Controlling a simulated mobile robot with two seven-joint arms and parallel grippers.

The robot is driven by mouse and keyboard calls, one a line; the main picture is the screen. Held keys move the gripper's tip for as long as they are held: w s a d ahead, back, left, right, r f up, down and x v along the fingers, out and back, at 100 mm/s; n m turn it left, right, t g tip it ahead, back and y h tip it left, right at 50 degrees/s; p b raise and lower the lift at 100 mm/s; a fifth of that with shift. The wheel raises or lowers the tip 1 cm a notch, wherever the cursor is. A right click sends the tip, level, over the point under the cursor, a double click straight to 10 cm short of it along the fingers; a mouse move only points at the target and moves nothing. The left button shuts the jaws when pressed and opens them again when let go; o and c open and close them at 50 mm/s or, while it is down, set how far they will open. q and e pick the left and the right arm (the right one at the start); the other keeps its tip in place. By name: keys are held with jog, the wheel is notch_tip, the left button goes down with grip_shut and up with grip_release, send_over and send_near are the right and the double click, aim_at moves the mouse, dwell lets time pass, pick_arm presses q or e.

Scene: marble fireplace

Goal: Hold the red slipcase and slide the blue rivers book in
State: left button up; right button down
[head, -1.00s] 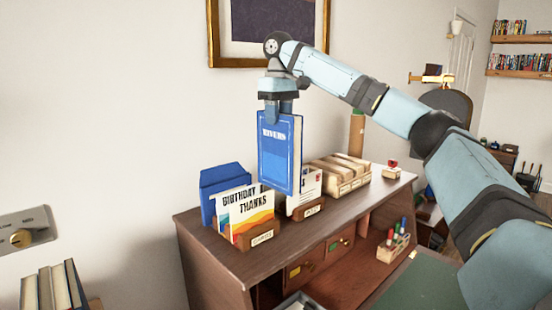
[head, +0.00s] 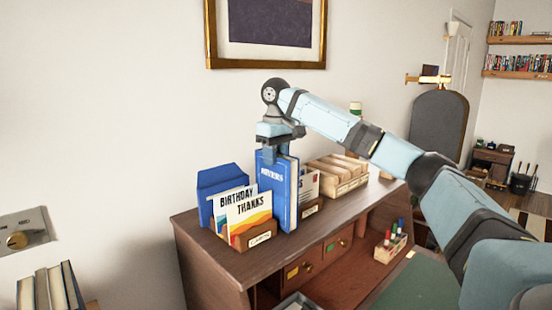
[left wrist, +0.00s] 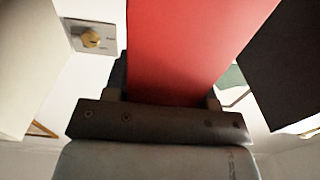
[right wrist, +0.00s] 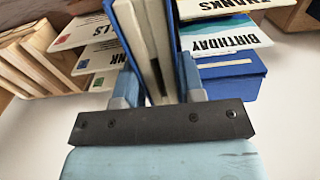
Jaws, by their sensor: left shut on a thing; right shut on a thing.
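The blue rivers book (head: 278,190) is upright in the head view, its cover facing left and its page edges facing right. My right gripper (head: 277,153) is shut on its top edge from above. The right wrist view shows the book (right wrist: 187,75) between the fingers. The book's lower end is at the desk top, in front of the gap between the card holder and the mail holder; I cannot tell whether it touches. The red slipcase (left wrist: 190,45) shows only in the left wrist view, with my left gripper (left wrist: 165,98) shut on it. Its opening is not visible.
The wooden desk (head: 208,262) carries the card holder (head: 262,239) with a blue envelope (head: 222,180), the mail holder (head: 312,208) and a wooden box (head: 345,187). A marker holder (head: 390,248) stands lower right. Several books (head: 50,288) stand at lower left.

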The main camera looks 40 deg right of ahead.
jog(key=shift+f, duration=0.15)
jog(key=c, duration=0.7)
grip_release()
jog(key=shift+f, duration=0.2)
jog(key=shift+c, duration=0.2)
jog(key=shift+r, duration=0.15)
